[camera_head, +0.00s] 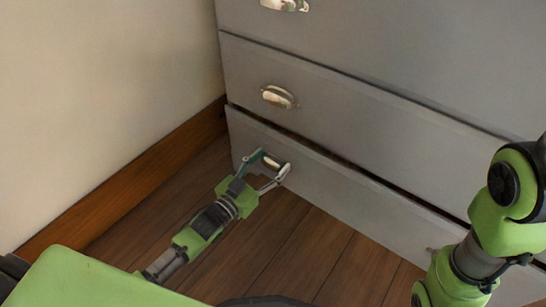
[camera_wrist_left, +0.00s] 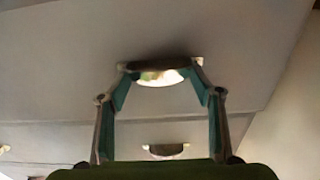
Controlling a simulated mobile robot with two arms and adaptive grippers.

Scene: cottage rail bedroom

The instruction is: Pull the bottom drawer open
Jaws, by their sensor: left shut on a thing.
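The bottom drawer (camera_head: 330,193) is the lowest grey front of the dresser. A dark gap shows along its top edge, and its front seems to stand slightly proud of the drawer above. Its left metal cup handle (camera_head: 271,162) is between the fingers of my left gripper (camera_head: 273,160). In the left wrist view the fingers (camera_wrist_left: 160,69) are closed in on both ends of this handle (camera_wrist_left: 158,78). My left gripper is shut on it. My right arm shows at the right, but its gripper is out of view.
The middle drawer (camera_head: 330,115) above has its own cup handle (camera_head: 279,97). A wall with a brown wooden baseboard (camera_head: 130,180) stands close on the left. The wooden floor (camera_head: 310,235) in front of the dresser is clear between my arms.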

